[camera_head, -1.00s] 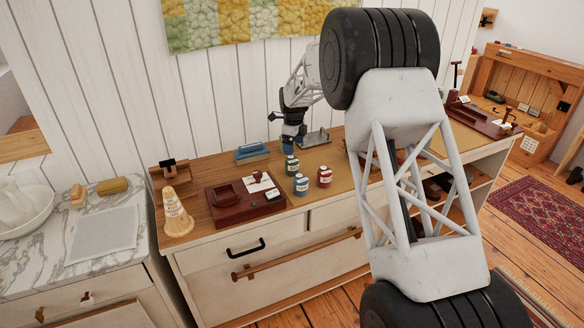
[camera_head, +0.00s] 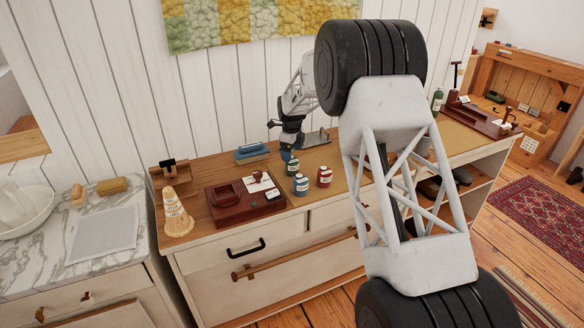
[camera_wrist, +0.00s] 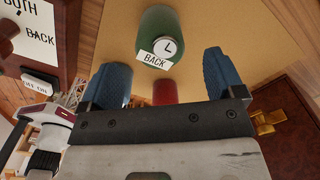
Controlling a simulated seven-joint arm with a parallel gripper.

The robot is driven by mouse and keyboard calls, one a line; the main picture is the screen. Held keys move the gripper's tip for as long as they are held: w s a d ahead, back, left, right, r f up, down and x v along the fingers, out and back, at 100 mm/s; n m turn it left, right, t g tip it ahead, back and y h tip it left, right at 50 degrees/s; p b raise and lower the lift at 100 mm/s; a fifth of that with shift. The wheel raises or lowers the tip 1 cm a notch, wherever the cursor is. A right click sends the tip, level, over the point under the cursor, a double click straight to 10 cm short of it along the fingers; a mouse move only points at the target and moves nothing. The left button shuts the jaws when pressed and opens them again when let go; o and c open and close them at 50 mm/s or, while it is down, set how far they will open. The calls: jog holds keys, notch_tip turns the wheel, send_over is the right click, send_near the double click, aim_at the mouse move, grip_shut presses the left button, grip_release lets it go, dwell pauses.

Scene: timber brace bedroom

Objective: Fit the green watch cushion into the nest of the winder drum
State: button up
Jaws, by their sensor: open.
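The green watch cushion (camera_head: 292,168) stands on the dresser top behind a blue one and a red one. In the wrist view the green cushion (camera_wrist: 158,22) shows a round watch face and a "BACK" label. My gripper (camera_head: 288,152) is just above and beside it in the head view. In the wrist view its two blue-tipped fingers (camera_wrist: 163,64) are apart, with the cushion beyond and between them and nothing gripped. A dark red wooden unit (camera_head: 222,212), apparently the winder, lies to the left with a hollow at its left. I cannot make out the drum's nest clearly.
The blue cushion (camera_head: 300,185) and red cushion (camera_head: 324,177) stand close by. A cone (camera_head: 176,214) is at the dresser's left corner. A blue block (camera_head: 252,153) and a grey metal plate (camera_head: 315,138) lie behind. The board in front of the cushions is clear.

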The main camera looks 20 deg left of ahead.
jog(key=shift+f, duration=2.6)
jog(key=c, duration=1.1)
jog(key=shift+r, duration=5)
